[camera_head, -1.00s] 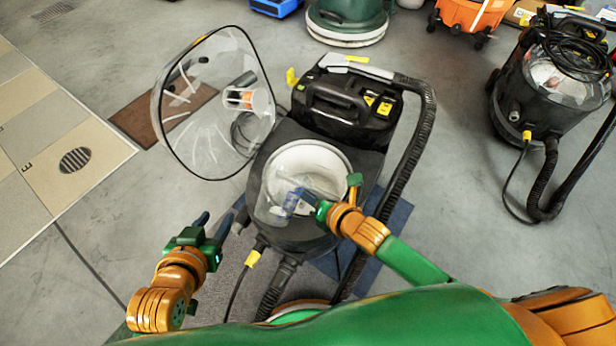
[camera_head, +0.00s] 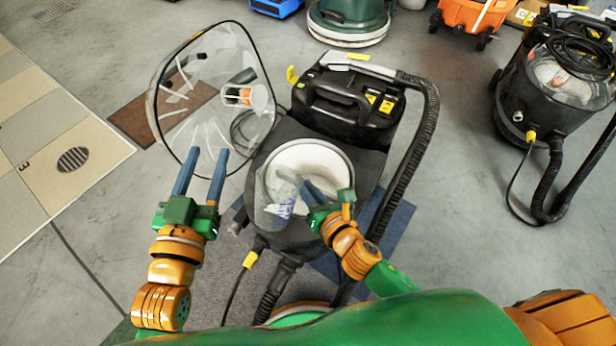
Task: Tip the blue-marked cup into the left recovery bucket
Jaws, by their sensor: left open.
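A clear cup with blue marks (camera_head: 281,208) is over the front left of the round white opening (camera_head: 318,165) of a black wheeled machine (camera_head: 371,168). This open machine looks like the left of two recovery buckets. My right gripper (camera_head: 300,185) is at the cup's right side and appears shut on it; the far finger is partly hidden. The cup looks tilted; its contents are unclear. My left gripper (camera_head: 203,165) is open and empty, fingers pointing up the picture, left of the machine and in front of its raised clear lid (camera_head: 205,60).
A second black machine (camera_head: 550,95) with a clear top and hose stands at right. A black hose handle (camera_head: 410,160) borders the opening's right. A white and orange cylinder (camera_head: 241,95) shows through the lid. Green and orange machines stand at the back.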

